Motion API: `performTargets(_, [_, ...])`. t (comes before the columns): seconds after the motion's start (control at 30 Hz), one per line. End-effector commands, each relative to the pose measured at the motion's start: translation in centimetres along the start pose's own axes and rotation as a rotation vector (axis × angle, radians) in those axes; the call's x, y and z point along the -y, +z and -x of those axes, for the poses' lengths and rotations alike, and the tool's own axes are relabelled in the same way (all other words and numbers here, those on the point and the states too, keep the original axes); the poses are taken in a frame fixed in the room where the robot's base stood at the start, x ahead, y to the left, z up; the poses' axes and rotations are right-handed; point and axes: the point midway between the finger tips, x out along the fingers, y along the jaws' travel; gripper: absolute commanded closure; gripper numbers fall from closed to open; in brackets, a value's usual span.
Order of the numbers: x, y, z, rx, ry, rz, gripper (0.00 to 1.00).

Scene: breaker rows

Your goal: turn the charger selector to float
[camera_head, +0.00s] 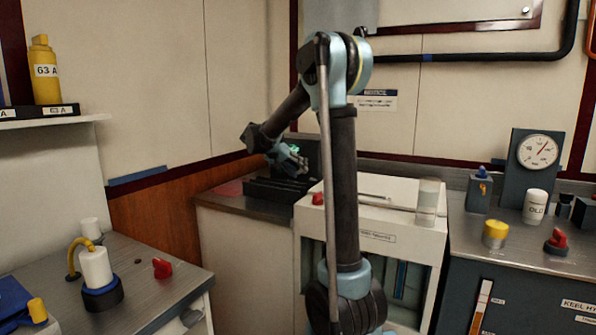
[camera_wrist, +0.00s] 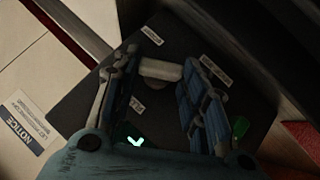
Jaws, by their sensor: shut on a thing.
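The charger panel is a dark plate with small white labels, seen at an angle in the wrist view (camera_wrist: 85,105). A pale bar-shaped selector knob (camera_wrist: 160,70) lies between the fingertips of my gripper (camera_wrist: 159,66), and my gripper is shut on it. The labels around the knob are too small to read, so I cannot tell which position it points to. A green light (camera_wrist: 135,141) glows on the panel below the knob. In the head view my gripper (camera_head: 294,164) is at the dark panel in the back corner, and the knob is hidden there.
A white cabinet (camera_head: 375,237) with a red knob (camera_head: 317,198) stands right of the panel. A gauge (camera_head: 538,151) and jars stand on the right bench. A left bench (camera_head: 150,275) holds a white bottle (camera_head: 96,267). A notice (camera_wrist: 22,122) hangs on the wall.

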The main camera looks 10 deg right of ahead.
Motion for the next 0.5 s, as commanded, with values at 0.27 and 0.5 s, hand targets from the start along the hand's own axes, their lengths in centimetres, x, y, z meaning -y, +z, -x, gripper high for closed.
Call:
performTargets(0.27, [1.01,-0.11,0.05,-0.005,0.178,0.184,0.84])
performTargets(0.5, [1.41,0.04,-0.06,-0.006,0.309,0.316,0.84])
